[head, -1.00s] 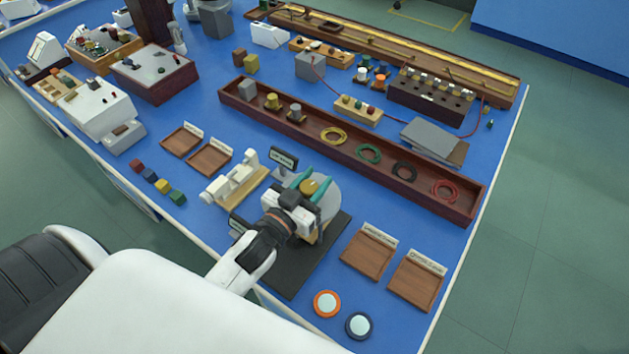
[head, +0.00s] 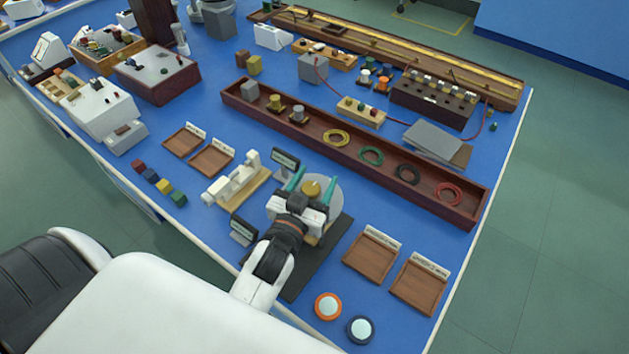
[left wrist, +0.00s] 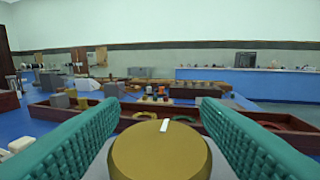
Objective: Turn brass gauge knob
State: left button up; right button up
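The brass gauge knob (head: 312,187) sits on a pale round dial (head: 332,193) on the near bench. In the left wrist view the knob (left wrist: 160,152) is large at the bottom middle, with a white pointer mark near the top of its face. My left gripper (head: 312,186) is open, with one teal finger on either side of the knob. The left wrist view shows the fingers (left wrist: 160,112) spread around it; I cannot tell if either touches it. My gripper body and wrist hide the lower part of the gauge. My right gripper is not in view.
A dark mat (head: 339,232) lies under the gauge. Small sign stands (head: 285,161) and a white instrument on a wooden base (head: 240,182) are close on the left. A long wooden tray (head: 318,146) runs behind. Wooden trays (head: 371,257) and round buttons (head: 328,306) are at right.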

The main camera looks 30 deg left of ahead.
pick_arm(q)
jog(key=shift+s+f, duration=0.15)
jog(key=shift+s, duration=0.3)
jog(key=s+b, duration=0.2)
jog(key=s, duration=0.9)
jog(key=shift+d, duration=0.45)
jog(key=shift+s, duration=0.1)
